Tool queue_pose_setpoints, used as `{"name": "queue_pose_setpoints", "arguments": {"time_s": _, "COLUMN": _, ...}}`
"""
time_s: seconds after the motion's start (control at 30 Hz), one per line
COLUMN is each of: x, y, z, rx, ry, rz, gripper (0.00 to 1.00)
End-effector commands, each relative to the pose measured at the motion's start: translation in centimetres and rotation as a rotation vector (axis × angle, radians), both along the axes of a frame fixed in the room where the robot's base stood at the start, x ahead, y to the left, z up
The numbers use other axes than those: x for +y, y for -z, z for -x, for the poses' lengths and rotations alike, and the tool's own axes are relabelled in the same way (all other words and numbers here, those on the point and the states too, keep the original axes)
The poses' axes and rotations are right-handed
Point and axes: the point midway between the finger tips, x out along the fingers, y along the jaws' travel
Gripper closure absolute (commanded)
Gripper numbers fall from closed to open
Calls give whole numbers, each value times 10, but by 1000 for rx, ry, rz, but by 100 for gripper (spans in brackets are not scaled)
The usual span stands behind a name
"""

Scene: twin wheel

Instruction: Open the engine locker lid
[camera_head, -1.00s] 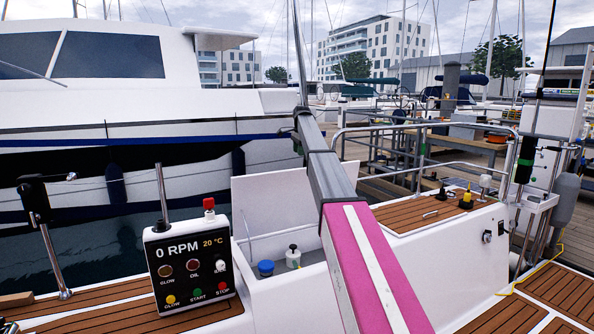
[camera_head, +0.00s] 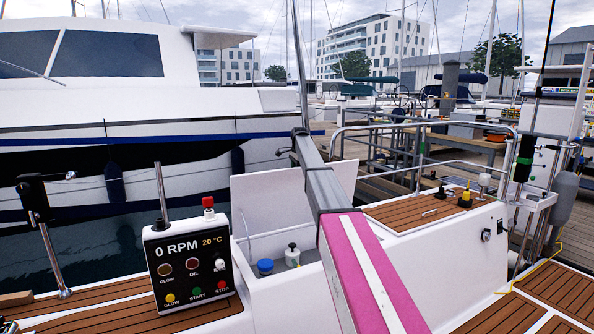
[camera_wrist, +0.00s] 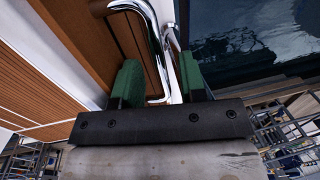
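A white locker (camera_head: 275,292) stands open at the centre of the head view. Its white lid panel (camera_head: 262,205) is upright at the back, with a thin stay rod (camera_head: 247,235) at its left. A blue-capped container (camera_head: 265,267) and a white bottle (camera_head: 292,258) show in the opening; my arm hides its right part. My gripper (camera_wrist: 158,76) shows two green fingers spread apart in the wrist view. A bent chrome tube (camera_wrist: 156,45) lies between and beyond them; I cannot tell whether they touch it. The gripper end is small and unclear in the head view.
An engine panel reading 0 RPM (camera_head: 192,265) stands left of the locker, near a lever (camera_head: 48,235). A teak-topped box (camera_head: 430,212) with a small handle is at the right. Chrome rails (camera_head: 420,130) stand behind it. Water and a moored white boat (camera_head: 90,100) lie beyond.

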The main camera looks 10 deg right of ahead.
Motion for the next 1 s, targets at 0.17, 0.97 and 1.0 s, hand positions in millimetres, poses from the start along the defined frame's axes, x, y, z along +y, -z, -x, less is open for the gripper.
{"name": "queue_pose_setpoints", "arguments": {"time_s": 0.17, "x": 0, "y": 0, "z": 0, "rx": 0, "ry": 0, "rz": 0, "gripper": 98}}
{"name": "queue_pose_setpoints", "arguments": {"time_s": 0.97, "x": 6, "y": -1, "z": -20, "rx": 0, "ry": 0, "rz": 0, "gripper": 62}}
{"name": "queue_pose_setpoints", "arguments": {"time_s": 1.0, "x": 6, "y": 0, "z": -20, "rx": 1, "ry": 0, "rz": 0, "gripper": 62}}
